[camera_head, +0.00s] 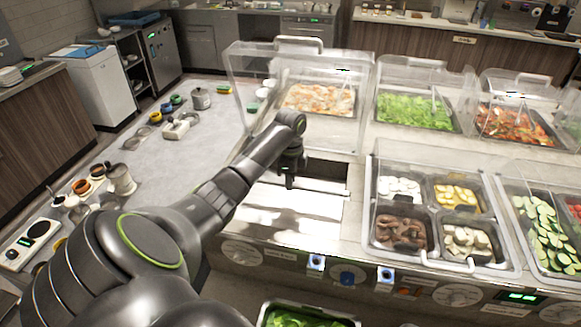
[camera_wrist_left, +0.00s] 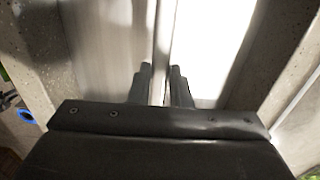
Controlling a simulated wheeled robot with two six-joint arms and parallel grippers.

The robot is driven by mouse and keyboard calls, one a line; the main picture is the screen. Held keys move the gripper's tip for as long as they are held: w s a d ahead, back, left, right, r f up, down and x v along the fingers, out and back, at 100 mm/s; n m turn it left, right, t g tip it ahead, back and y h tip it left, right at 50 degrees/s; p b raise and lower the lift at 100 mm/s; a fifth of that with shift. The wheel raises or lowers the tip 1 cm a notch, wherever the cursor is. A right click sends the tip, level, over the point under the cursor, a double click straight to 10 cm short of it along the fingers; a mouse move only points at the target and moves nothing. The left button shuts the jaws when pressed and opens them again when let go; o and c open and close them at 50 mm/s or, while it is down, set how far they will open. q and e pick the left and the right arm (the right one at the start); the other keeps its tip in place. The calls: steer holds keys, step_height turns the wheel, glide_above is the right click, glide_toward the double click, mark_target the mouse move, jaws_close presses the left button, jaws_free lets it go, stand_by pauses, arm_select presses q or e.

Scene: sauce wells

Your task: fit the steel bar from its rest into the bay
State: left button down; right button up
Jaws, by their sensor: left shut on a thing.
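My left gripper (camera_head: 289,184) points down over the rectangular well opening in the counter, in the middle of the head view. In the left wrist view its two fingers (camera_wrist_left: 162,78) are close together on a narrow steel bar (camera_wrist_left: 163,38), which runs away from me between them. In the head view the bar (camera_head: 322,187) is a thin light strip along the near edge of the dark opening (camera_head: 328,172). My gripper hides part of it. I cannot tell whether the bar touches the rims or sits slightly above them. My right gripper is in neither view.
A bright plate or well floor (camera_head: 295,212) lies on the near side of the bar. A pan with four foods (camera_head: 372,215) stands close on the right. A clear hood with shredded food (camera_head: 318,98) stands behind. Green leaves in a pan (camera_head: 305,318) are at the front.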

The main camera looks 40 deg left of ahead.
arm_select(q)
steer(key=shift+f, duration=0.35)
stand_by(0.5)
steer(key=shift+f, duration=0.3)
steer(key=c, duration=1.3)
jaws_free()
steer(key=shift+o, duration=0.2)
steer(key=shift+r, duration=0.1)
